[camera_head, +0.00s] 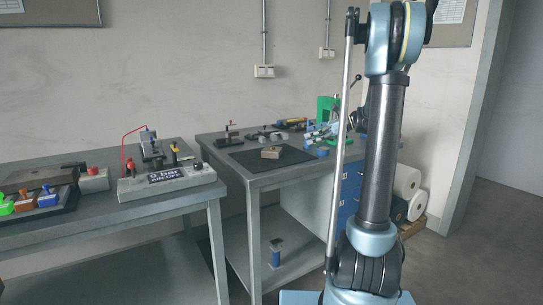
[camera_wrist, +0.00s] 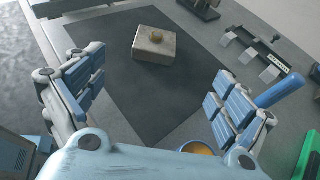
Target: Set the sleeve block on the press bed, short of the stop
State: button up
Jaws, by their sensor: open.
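The sleeve block, a pale grey block with a small brass-coloured round piece on top, sits on a dark mat in the wrist view (camera_wrist: 153,46) and in the head view (camera_head: 270,153). In the wrist view my gripper (camera_wrist: 157,88) is open and empty. Its blue-padded fingers are spread wide, with the block beyond them near the top middle, apart from both. A green machine (camera_head: 325,108) stands at the far right of the bench, partly behind my gripper and arm. I cannot make out the press bed or its stop for certain.
The dark mat (camera_wrist: 170,100) has bare room around the block. A blue handle (camera_wrist: 280,90) and a small metal rack (camera_wrist: 250,52) lie to its right, and an orange-centred round item (camera_wrist: 195,149) lies below. A grey control unit (camera_head: 168,183) stands on the left table.

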send_near(275, 149)
jog(key=x, duration=0.4)
jog(key=shift+w+a+r, duration=0.1)
jog(key=shift+a+r, duration=0.2)
jog(key=shift+a, duration=0.2)
jog(key=shift+s+f+x, duration=0.1)
jog(key=shift+f+x, duration=0.05)
jog(key=shift+x, duration=0.7)
jog(key=shift+s+f+x, duration=0.1)
jog(key=shift+f+x, duration=0.05)
jog(key=shift+x, duration=0.7)
jog(key=shift+s+f+x, duration=0.1)
jog(key=shift+f+x, duration=0.05)
jog(key=shift+x, duration=0.65)
jog(key=shift+d, duration=0.1)
jog(key=shift+c, duration=0.5)
jog(key=c, duration=2)
